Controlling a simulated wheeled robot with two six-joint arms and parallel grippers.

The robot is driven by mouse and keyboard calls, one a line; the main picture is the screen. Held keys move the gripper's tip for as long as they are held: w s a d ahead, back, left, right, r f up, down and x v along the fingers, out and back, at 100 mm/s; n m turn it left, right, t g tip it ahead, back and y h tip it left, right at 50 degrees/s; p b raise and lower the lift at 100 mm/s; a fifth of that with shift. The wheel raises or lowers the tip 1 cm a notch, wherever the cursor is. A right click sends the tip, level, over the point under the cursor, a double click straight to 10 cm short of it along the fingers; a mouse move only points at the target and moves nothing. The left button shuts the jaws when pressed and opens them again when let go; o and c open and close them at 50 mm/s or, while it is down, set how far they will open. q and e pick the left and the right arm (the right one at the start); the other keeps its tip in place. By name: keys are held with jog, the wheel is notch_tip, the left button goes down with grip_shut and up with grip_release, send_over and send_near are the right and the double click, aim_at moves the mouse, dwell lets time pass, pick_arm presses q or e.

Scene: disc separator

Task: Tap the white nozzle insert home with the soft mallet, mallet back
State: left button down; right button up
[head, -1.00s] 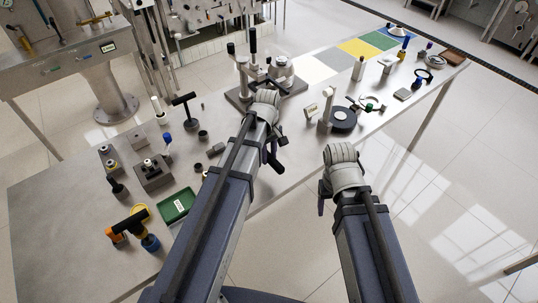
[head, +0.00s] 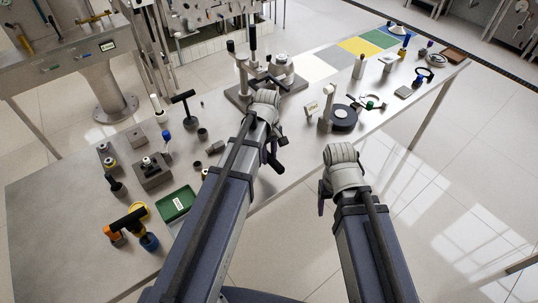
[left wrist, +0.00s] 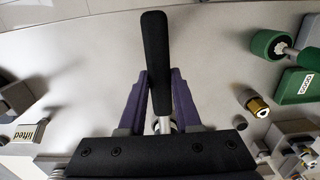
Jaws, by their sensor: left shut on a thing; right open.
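My left gripper (left wrist: 160,108) is shut on a black handle (left wrist: 154,55), which stands up between its purple fingers in the left wrist view. A bright metal shaft continues below the handle; whatever is at its end is hidden by the gripper body. I take this for the mallet. In the head view the handle (head: 279,166) sticks out beside my left wrist. A small white-topped piece (head: 147,161), possibly the nozzle insert, sits on a grey block (head: 153,176) at the left of the bench; its seating is too small to tell. My right gripper (head: 321,198) is open, off the bench's front edge.
A green tray (head: 176,205) and orange- and blue-ended tools (head: 149,242) lie at front left. A black T-shaped tool (head: 184,99) stands behind. A clamp fixture (head: 243,93) stands beyond my left gripper. Bare bench (head: 60,200) lies at far left.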

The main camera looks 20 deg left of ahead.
pick_arm(q)
jog(key=shift+f+b, duration=1.1)
jog(key=shift+f, duration=0.1)
jog(key=c, duration=1)
grip_release()
jog(key=shift+r, duration=0.2)
jog(key=o, duration=0.5)
jog(key=shift+s+d, duration=1.05)
jog(key=shift+d, duration=0.3)
jog(key=shift+s+d, duration=1)
jog(key=shift+d, duration=0.3)
jog(key=shift+s+d, duration=1.05)
jog(key=shift+d, duration=0.3)
notch_tip(320, 180, up, 4)
jog(key=p, duration=0.4)
